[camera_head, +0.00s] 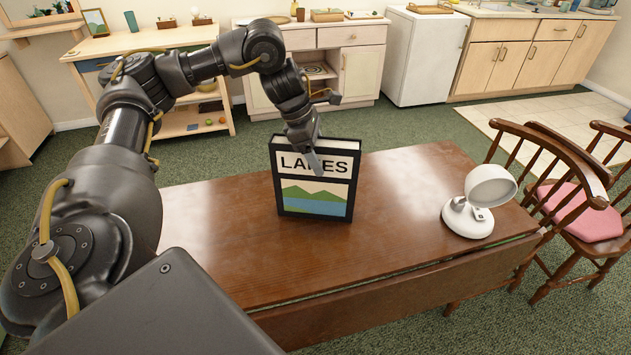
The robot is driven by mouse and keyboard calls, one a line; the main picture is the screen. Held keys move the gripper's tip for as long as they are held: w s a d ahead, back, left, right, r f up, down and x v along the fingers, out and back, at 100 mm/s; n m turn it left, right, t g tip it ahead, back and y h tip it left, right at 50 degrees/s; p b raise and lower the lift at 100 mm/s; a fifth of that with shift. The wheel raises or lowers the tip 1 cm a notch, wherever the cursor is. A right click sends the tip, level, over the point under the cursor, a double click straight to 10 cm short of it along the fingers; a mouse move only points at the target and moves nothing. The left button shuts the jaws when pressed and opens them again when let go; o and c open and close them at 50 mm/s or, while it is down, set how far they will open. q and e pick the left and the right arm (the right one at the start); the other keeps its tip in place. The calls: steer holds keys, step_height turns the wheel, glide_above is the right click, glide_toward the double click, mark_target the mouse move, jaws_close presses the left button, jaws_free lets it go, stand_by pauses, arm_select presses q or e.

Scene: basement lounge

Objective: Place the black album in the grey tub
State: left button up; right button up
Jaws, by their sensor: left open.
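The black album (314,208) stands upright on the brown wooden table (400,185), its cover facing me with the word LAKES and a picture of hills and water. My left gripper (318,158) is at the album's top edge, with a finger in front of the cover; the far side of the gripper is hidden behind the arm and album. It is open, and I cannot tell whether it touches the album. No grey tub can be made out in this view. My right gripper is not in view.
A white lamp-like device (468,215) stands on the table's right part. Wooden chairs (545,185), one with a pink cushion, stand at the right edge. Cabinets and a white appliance line the back wall. The table's front middle is clear.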

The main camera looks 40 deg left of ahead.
arm_select(q)
steer(key=shift+c, duration=0.3)
jaws_close()
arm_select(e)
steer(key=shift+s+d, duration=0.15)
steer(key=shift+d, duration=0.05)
arm_select(q)
steer(key=shift+r, duration=0.25)
